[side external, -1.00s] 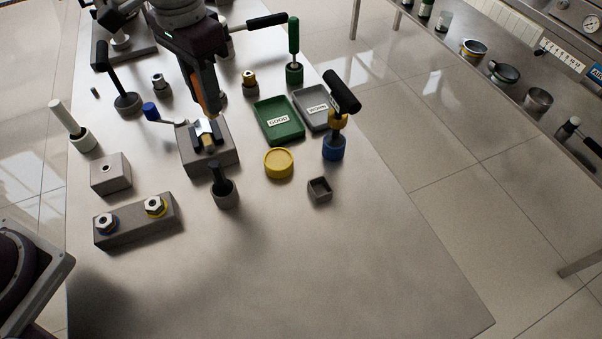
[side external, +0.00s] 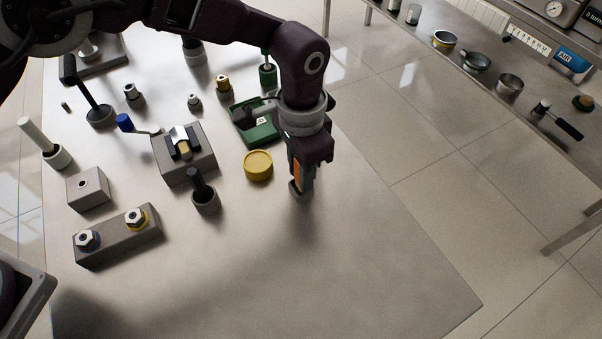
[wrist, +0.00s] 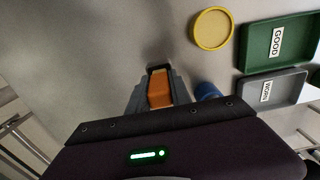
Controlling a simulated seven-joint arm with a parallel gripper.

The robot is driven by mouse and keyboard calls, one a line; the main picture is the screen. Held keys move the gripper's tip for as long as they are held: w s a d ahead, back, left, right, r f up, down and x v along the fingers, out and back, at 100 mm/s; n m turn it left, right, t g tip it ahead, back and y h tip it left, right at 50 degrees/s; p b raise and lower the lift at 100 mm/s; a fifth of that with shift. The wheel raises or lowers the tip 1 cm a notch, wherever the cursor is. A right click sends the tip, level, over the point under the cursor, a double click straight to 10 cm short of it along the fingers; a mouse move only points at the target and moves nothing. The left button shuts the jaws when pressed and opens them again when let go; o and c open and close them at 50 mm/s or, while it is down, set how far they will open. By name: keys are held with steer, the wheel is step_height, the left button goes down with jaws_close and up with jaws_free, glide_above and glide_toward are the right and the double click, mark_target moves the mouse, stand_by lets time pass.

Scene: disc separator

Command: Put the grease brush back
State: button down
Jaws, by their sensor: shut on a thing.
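In the side view my gripper (side external: 299,182) points down at the table, shut on an orange piece that I take to be the grease brush (side external: 296,172). In the wrist view the orange piece (wrist: 158,92) lies between the grey fingers, and its far end meets a small dark square holder (wrist: 157,68). The holder (side external: 295,192) is mostly covered by the fingertips in the side view. The brush's lower end is hidden, so I cannot tell how deep it sits in the holder.
A round yellow dish (side external: 258,166) stands just left of my gripper. A blue holder (wrist: 207,91) is close beside the fingers. The green GOOD tray (wrist: 277,43) and grey WORN tray (wrist: 272,91) lie nearby. The front of the table (side external: 330,270) is clear.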

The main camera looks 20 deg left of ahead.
steer(key=shift+f, duration=0.7)
steer(key=shift+f, duration=0.2)
steer(key=shift+s+a+f, duration=0.1)
steer(key=shift+f, duration=0.4)
steer(key=c, duration=1.2)
jaws_free()
steer(key=shift+o, duration=0.2)
step_height(320, 180, up, 14)
steer(key=shift+f, duration=0.2)
steer(key=s+a+r+n+t+h, duration=0.1)
steer(key=s+a+r+n, duration=0.1)
steer(key=a+r, duration=0.6)
steer(key=s+a+r+n+t, duration=0.1)
steer(key=s+a+r+n, duration=0.1)
steer(key=a+r, duration=0.6)
steer(key=s+a+f+n+t, duration=0.1)
steer(key=s+a+f+n, duration=0.1)
steer(key=s+a, duration=0.5)
steer(key=s+a+f+n+t+y, duration=0.1)
steer(key=s+a+f+n+t, duration=0.1)
steer(key=s+a, duration=0.5)
steer(key=s+n, duration=0.1)
steer(key=s, duration=0.3)
steer(key=shift+a+t, duration=0.25)
steer(key=shift+t, duration=0.05)
